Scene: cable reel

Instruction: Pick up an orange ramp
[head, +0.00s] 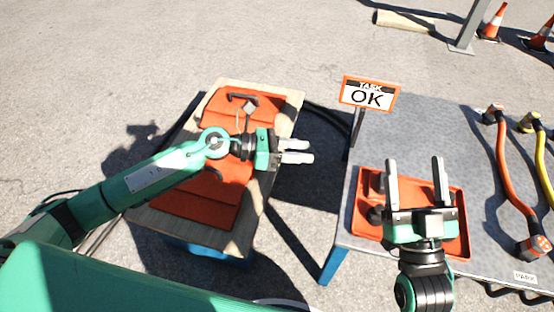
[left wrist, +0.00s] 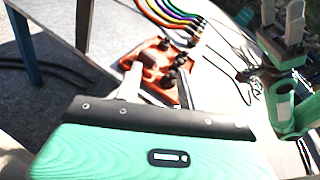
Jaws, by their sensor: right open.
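Orange ramp pieces (head: 203,204) lie on the wooden-topped table (head: 150,222) at the left of the head view. A black handle (head: 238,96) shows at their far end. My left arm crosses above them and hides their middle. The left wrist view shows these fingers (left wrist: 158,88) spread too. My right gripper (head: 415,180) is open above an orange tray (head: 457,225) on the grey table, away from the ramp pieces.
The grey table (head: 430,125) holds an orange cable (head: 508,185) and a yellow cable (head: 543,160) at the right. A gap of bare ground separates the two tables. Traffic cones stand behind.

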